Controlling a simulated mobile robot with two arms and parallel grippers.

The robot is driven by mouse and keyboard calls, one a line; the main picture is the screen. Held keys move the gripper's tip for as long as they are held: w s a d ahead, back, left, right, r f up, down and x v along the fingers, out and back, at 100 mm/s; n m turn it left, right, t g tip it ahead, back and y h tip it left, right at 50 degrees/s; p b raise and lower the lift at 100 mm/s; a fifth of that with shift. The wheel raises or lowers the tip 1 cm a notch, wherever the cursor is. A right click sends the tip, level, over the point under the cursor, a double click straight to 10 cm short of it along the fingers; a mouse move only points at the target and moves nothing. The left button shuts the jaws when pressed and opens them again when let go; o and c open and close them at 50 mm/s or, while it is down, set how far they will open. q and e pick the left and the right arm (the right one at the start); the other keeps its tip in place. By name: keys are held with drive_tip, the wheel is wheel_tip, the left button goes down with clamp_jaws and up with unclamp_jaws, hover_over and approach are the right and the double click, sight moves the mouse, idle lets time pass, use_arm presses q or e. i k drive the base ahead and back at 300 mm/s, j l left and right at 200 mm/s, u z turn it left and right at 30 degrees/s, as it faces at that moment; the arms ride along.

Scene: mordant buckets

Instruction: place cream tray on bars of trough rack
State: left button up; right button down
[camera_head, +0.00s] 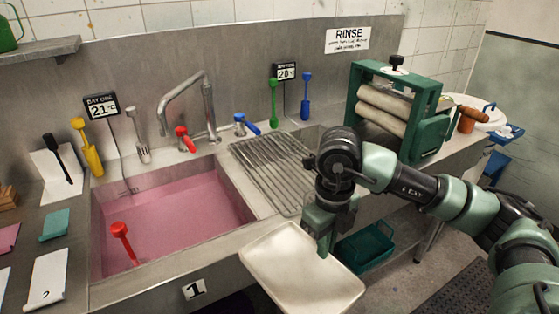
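The cream tray (292,275) is a shallow rectangle with a raised rim, at the bottom centre, level or nearly so, in front of the sink unit's front edge. My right gripper (322,246) points down at the tray's far right rim and appears shut on it; the fingers partly hide the grip. The trough rack (262,166) is a set of parallel metal bars over the trough right of the pink bay. Its bars look bare, and my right arm hides its right end. My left gripper is not in view.
The pink-filled bay (180,215) holds a red-handled tool (121,232). A tap (208,100) rises behind the sink. A green wringer (400,105) stands right of the rack. A green bin (365,248) sits below the counter. Cards and cloths lie on the left counter.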

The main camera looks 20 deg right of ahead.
sight(280, 158)
drive_tip(key=i, duration=1)
